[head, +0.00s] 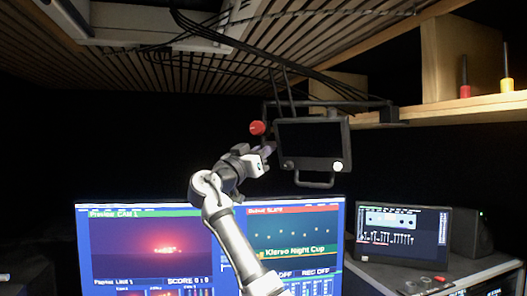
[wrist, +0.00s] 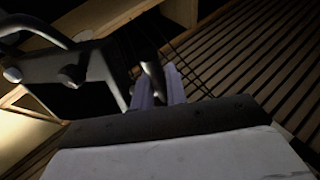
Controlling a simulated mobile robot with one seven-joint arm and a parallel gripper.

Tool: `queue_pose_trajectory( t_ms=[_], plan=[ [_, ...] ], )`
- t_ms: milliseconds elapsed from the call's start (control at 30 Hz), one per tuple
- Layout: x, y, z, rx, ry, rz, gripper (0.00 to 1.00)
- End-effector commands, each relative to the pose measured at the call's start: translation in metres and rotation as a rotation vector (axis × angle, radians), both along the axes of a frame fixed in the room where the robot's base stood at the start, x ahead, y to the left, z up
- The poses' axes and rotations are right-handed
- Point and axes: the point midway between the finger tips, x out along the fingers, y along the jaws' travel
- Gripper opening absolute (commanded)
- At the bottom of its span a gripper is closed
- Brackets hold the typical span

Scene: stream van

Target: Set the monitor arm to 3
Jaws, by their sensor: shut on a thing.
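The monitor arm (head: 378,104) is a dark bracket under the wooden shelf, carrying a small black monitor (head: 312,142). The monitor has a handle (head: 318,184) below it and a pale round knob (head: 338,166) at its lower right. A red ball knob (head: 257,128) stands out at its left. My gripper (head: 268,149) is at the monitor's left side, just below the red knob. In the wrist view my gripper (wrist: 160,88) is shut on a grey rod-like part beside the monitor (wrist: 80,88). No number or scale mark is readable.
Black cables (head: 250,62) hang from the slatted ceiling behind the monitor arm. A large screen (head: 150,240) and a smaller screen (head: 400,235) stand below. The wooden shelf (head: 470,110) holds yellow and red items at the right. Dark open space lies left of my gripper.

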Motion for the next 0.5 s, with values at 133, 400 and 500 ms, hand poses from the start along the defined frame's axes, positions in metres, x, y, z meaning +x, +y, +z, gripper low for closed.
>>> queue_pose_trajectory(
  t_ms=[133, 400, 500],
  plan=[
    [0.0, 0.0, 0.0, 0.0, 0.0, 0.0, 0.0],
    [-0.015, -0.002, -0.006, 0.003, -0.003, 0.043, 0.0],
    [-0.028, -0.005, -0.008, 0.005, -0.003, 0.08, 0.0]
  ],
)
